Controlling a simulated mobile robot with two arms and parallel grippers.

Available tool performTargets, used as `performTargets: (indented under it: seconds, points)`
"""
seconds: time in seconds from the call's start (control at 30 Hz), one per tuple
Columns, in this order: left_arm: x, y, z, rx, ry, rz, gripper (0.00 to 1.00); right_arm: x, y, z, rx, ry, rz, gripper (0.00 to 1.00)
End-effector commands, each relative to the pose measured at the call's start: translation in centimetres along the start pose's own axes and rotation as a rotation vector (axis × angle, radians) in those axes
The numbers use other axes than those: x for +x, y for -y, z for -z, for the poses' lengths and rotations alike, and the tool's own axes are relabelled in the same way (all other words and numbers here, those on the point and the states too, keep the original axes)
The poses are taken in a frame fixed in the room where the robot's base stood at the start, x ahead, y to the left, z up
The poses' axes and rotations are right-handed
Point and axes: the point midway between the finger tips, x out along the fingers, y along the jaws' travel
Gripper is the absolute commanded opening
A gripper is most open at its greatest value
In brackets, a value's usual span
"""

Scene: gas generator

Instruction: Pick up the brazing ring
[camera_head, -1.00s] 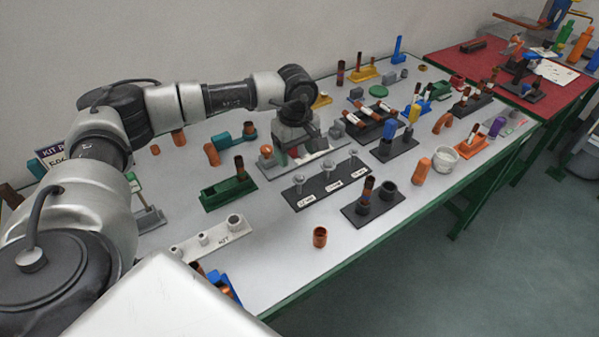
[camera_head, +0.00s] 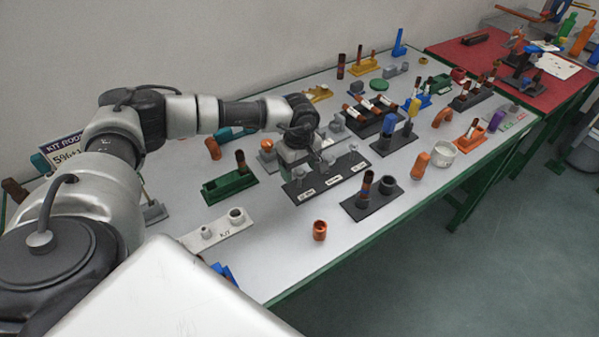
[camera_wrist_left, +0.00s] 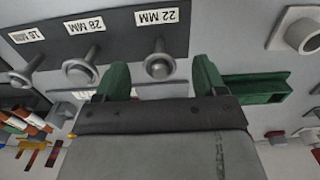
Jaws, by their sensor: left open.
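A dark stand (camera_head: 330,182) with three labelled pegs lies mid-table. In the left wrist view the same stand (camera_wrist_left: 112,45) shows pegs marked 22 MM (camera_wrist_left: 159,63), 28 MM (camera_wrist_left: 82,70) and another label that is hard to read. I cannot make out a separate brazing ring with certainty; the wider collars around the pegs are too small to tell. My left gripper (camera_wrist_left: 162,80) is open, its two green fingers apart, just short of the 22 MM peg in the picture. In the head view my left gripper (camera_head: 303,160) is over the stand's back left part. My right gripper is not in view.
A green holder (camera_head: 229,187) stands left of the stand. A dark holder (camera_head: 375,203) stands at the front right. The front table edge has free room.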

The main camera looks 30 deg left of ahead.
Motion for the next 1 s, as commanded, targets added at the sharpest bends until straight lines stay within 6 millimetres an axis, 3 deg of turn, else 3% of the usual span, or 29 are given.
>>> performTargets:
  seconds: [0.63, 0.67, 0.9, 1.0]
  points:
    - [0.45, 0.01, 0.02, 0.000, 0.000, 0.000, 0.71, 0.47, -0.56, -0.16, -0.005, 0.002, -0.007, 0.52]
    - [0.45, 0.01, 0.02, 0.000, 0.000, 0.000, 0.69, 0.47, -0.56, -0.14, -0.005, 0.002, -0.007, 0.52]
    - [0.45, 0.00, 0.02, 0.000, 0.000, 0.000, 0.32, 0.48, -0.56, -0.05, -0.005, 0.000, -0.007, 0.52]
    - [0.45, 0.00, 0.02, 0.000, 0.000, 0.000, 0.30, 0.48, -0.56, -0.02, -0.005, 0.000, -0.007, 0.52]
